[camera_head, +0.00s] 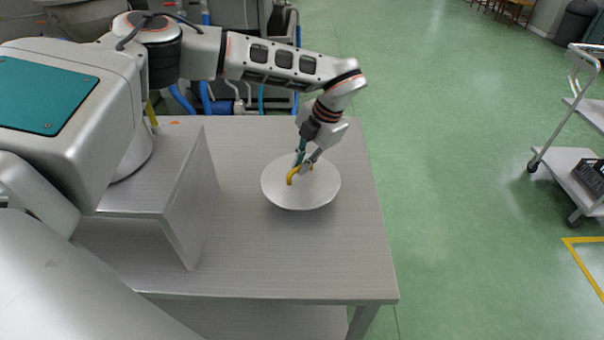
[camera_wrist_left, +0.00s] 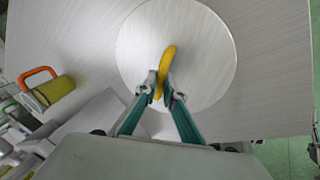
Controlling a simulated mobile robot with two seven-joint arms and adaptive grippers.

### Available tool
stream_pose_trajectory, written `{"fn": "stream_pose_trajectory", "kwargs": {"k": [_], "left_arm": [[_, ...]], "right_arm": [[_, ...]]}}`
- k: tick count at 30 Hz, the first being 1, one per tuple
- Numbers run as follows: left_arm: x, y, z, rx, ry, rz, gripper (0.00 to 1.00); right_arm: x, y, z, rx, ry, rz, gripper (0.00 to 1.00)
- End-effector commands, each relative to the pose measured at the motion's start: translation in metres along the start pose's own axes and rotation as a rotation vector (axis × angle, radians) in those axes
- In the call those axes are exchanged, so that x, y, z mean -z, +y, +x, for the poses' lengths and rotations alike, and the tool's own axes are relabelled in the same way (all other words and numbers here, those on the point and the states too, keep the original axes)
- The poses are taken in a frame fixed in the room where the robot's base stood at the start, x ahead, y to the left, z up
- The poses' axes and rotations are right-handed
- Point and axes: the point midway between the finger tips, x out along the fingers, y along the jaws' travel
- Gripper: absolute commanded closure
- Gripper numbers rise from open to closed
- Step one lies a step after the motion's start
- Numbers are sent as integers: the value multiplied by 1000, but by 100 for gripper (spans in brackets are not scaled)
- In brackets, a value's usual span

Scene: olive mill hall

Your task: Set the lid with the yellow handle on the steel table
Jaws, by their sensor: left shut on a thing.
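The lid (camera_head: 300,198) is a round grey metal disc with a yellow handle (camera_head: 292,178) in its middle. My left gripper (camera_head: 300,168) is shut on the yellow handle. The lid is over the right part of the steel table (camera_head: 340,250); whether it touches the top or hangs just above it I cannot tell. In the left wrist view the lid (camera_wrist_left: 205,45) lies flat below the fingers, which pinch the yellow handle (camera_wrist_left: 166,62). The fingers hide a small part of the lid. My right gripper is not in view.
A grey metal block or stand (camera_head: 190,210) sits on the table left of the lid. The left wrist view shows a yellow cylinder with an orange handle (camera_wrist_left: 52,88) at the left. A cart (camera_head: 575,165) stands on the green floor far right. Bare tabletop surrounds the lid.

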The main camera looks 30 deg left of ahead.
Motion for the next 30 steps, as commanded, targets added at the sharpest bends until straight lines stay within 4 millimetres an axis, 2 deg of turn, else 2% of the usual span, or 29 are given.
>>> {"fn": "stream_pose_trajectory", "kwargs": {"k": [9, 20, 21, 23, 30], "left_arm": [[-5, -12, 36, 1, 0, 0, 100], [-6, -13, 40, 0, -1, 0, 100], [-6, -13, 41, 0, 0, 1, 89], [-6, -13, 41, 0, 0, 1, 75], [-6, -13, 41, 0, 0, 1, 75]], "right_arm": [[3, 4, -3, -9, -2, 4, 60], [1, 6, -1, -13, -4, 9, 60], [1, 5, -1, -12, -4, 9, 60], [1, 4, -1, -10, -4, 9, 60], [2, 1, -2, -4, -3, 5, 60]]}}
